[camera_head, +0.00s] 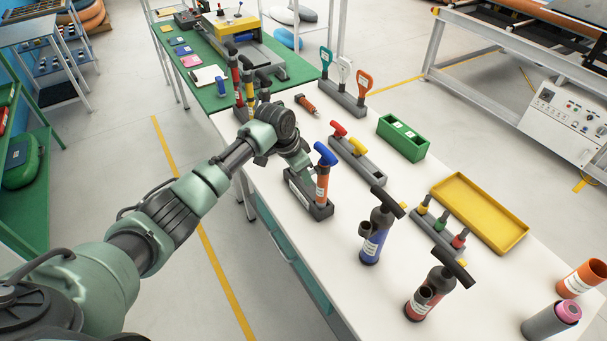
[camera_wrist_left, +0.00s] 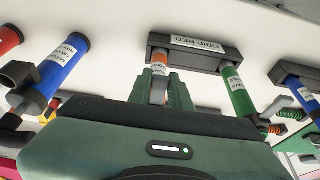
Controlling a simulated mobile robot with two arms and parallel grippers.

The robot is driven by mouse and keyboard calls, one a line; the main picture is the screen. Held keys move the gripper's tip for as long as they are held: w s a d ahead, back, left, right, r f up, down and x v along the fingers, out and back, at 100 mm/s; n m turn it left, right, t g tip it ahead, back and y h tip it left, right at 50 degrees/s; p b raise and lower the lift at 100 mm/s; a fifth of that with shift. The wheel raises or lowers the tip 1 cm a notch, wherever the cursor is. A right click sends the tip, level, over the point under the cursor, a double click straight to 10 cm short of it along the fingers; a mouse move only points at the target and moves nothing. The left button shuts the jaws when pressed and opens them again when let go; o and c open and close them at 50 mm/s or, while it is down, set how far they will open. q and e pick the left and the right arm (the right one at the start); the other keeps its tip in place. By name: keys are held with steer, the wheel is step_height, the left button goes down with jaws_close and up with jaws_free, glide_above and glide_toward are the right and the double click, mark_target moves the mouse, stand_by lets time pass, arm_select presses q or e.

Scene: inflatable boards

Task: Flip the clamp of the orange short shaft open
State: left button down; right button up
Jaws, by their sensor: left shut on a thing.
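The orange short shaft (camera_head: 322,187) stands upright at the right end of a grey holder (camera_head: 318,211), with a blue grip on top. In the left wrist view the orange shaft (camera_wrist_left: 159,66) is partly covered by my fingers, and the holder (camera_wrist_left: 190,61) carries a "GRIP RED" label. My left gripper (camera_head: 304,165) is at this shaft, its green fingers (camera_wrist_left: 172,92) shut on it. Which part they grip is hidden, and I cannot make out the clamp. My right gripper is not in view.
A green shaft (camera_wrist_left: 235,90) stands in the same holder. A blue pump (camera_head: 376,235) and a red pump (camera_head: 430,290) stand to the right. A grey rack (camera_head: 357,160) with red and yellow grips, a green box (camera_head: 403,138) and a yellow tray (camera_head: 480,212) lie beyond.

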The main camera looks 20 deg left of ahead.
arm_select(q)
steer(key=c, duration=1.3)
jaws_free()
steer(key=b+v, duration=0.2)
steer(key=v, duration=0.5)
steer(key=shift+s+r+b, duration=0.1)
steer(key=shift+r+b, duration=0.2)
